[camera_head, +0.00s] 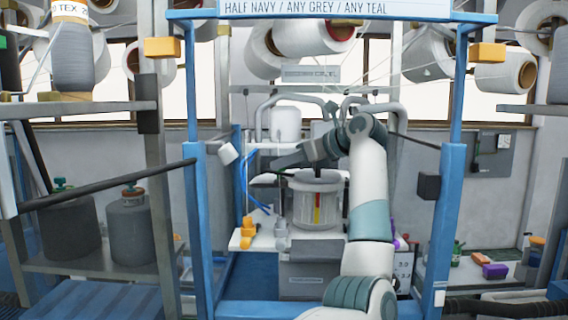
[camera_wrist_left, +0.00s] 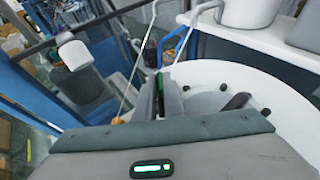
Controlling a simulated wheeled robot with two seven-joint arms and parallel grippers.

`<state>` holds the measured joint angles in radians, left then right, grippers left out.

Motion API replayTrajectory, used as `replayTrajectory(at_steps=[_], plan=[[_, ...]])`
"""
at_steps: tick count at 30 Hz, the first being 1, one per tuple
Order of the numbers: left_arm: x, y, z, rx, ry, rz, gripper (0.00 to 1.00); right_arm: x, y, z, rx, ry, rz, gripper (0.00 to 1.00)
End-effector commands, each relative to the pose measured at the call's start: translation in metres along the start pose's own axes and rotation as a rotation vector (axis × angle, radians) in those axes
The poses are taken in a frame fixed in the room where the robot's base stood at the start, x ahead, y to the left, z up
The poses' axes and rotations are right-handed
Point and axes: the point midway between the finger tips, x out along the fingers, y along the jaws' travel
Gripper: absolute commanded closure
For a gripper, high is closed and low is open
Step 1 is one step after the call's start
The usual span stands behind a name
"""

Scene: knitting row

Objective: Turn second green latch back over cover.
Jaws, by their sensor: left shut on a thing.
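My left gripper (camera_head: 318,172) reaches down over the top of a round grey-white knitting cylinder (camera_head: 318,209). In the left wrist view its two fingers (camera_wrist_left: 162,96) are close together at the left edge of the cylinder's white rim (camera_wrist_left: 285,88). A narrow strip of green shows between the fingers, and they are shut on this green latch (camera_wrist_left: 160,83). Most of the latch is hidden by the fingers. Dark knobs and a dark lever (camera_wrist_left: 237,101) show on the cylinder's top. The cover cannot be told apart clearly. My right gripper is in neither view.
Blue frame posts (camera_head: 201,230) stand on both sides of the cylinder. A white drum (camera_head: 286,124) stands behind it. Yarn threads and curved pipes pass close by. An orange object (camera_head: 247,233) is at the left of the bench. Shelves with grey canisters (camera_head: 130,228) are further left.

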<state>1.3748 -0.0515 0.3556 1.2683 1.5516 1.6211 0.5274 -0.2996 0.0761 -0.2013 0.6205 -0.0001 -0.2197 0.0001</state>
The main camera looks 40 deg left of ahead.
Motion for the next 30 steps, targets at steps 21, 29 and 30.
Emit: replayTrajectory(at_steps=[21, 29, 30], plan=[[-0.002, -0.005, 0.007, -0.102, 0.0, 0.254, 1.0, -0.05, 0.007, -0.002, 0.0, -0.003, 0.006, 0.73], [-0.002, -0.007, 0.007, -0.15, -0.001, 0.372, 1.0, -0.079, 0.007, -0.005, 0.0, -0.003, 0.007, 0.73], [-0.002, -0.007, 0.007, -0.156, -0.001, 0.386, 1.0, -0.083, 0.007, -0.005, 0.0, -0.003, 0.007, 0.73]])
